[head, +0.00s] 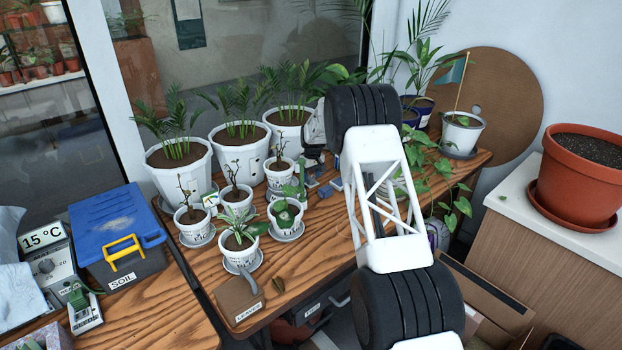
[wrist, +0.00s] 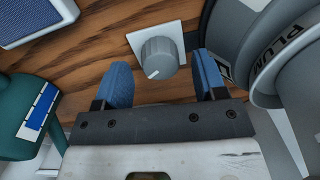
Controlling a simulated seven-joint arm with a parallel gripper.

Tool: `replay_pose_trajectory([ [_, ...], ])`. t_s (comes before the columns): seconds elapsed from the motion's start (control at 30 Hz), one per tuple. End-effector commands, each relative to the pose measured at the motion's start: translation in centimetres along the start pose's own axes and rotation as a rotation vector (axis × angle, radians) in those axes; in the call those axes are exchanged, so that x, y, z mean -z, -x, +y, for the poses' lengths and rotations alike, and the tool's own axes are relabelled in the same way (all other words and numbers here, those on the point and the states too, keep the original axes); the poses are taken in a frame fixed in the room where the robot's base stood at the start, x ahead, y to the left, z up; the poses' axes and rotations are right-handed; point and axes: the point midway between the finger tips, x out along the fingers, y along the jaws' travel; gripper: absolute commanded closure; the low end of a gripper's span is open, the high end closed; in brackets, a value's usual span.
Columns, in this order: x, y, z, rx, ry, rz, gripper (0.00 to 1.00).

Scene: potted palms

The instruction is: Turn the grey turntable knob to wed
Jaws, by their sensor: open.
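The grey knob (wrist: 158,58) sits on a white square plate (wrist: 142,40) on the wooden table in the wrist view. A short white pointer line on the knob points toward the bottom of that picture, slightly left. No day lettering is readable around it. My gripper (wrist: 162,64) is open, with one blue finger on each side of the knob and gaps on both sides; whether the tips have reached its height I cannot tell. In the head view my gripper (head: 321,188) is low among the pots, partly behind my arm, and I cannot make out the knob there.
Grey-white pots (wrist: 235,45) stand close to the right finger in the wrist view. A teal object (wrist: 22,100) is at the left and a blue panel (wrist: 35,18) at the top left. In the head view, several potted palms (head: 240,140) crowd the table's left side.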

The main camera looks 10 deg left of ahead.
Motion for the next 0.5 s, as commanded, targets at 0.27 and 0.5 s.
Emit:
replay_pose_trajectory([
  [0.27, -0.02, -1.22, -0.01, 0.000, 0.000, 0.000, 0.35],
  [0.5, -0.02, -1.25, -0.01, 0.000, 0.000, 0.000, 0.35],
])
